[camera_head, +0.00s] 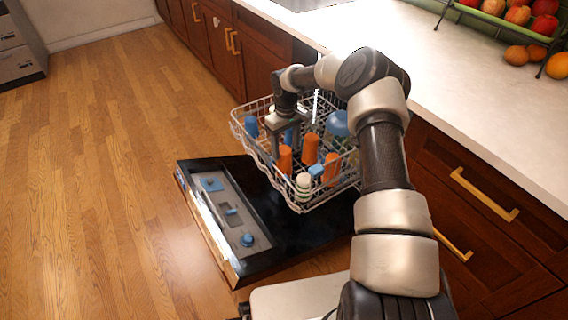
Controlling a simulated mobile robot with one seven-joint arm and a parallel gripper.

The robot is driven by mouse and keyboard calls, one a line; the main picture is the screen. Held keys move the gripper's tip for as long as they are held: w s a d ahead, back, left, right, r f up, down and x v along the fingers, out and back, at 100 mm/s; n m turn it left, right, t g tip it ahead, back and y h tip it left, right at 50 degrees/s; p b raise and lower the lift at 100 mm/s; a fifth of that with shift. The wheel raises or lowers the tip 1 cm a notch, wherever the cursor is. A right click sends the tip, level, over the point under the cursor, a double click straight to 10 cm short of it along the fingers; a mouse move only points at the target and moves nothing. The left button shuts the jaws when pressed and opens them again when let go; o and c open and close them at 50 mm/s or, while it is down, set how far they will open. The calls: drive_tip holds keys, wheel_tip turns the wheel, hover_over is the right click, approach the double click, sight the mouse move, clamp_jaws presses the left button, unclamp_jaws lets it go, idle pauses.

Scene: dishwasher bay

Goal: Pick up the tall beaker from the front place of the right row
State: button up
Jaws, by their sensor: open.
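An orange tall beaker (285,160) stands upright in the dishwasher rack (240,124), just below my gripper. Two more orange beakers, one in the middle (310,150) and one further right (331,167), stand beside it. I cannot tell for sure which of them is at the front place of the right row. My gripper (286,146) is open, points down over the left part of the rack, and appears empty. Its fingers partly cover a blue cup (290,136) behind it. My arm hides the rack's right edge.
Also in the rack are a blue cup (250,126), a blue bowl (338,123), a pale green-and-white cup (303,184) and a small blue item (316,170). The open dishwasher door (290,235) lies below. The counter (470,90) and drawers are at right; the floor at left is clear.

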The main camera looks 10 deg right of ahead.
sight(284, 164)
drive_tip(key=shift+w+a+f+b, duration=0.15)
drive_tip(key=shift+f+b, duration=0.3)
drive_tip(key=shift+f, duration=1.1)
drive_tip(key=shift+w+a+f+b, duration=0.1)
drive_tip(key=shift+f+b, duration=0.3)
drive_tip(key=shift+f, duration=1.1)
drive_tip(key=shift+c, duration=0.3)
drive_tip(key=c, duration=0.8)
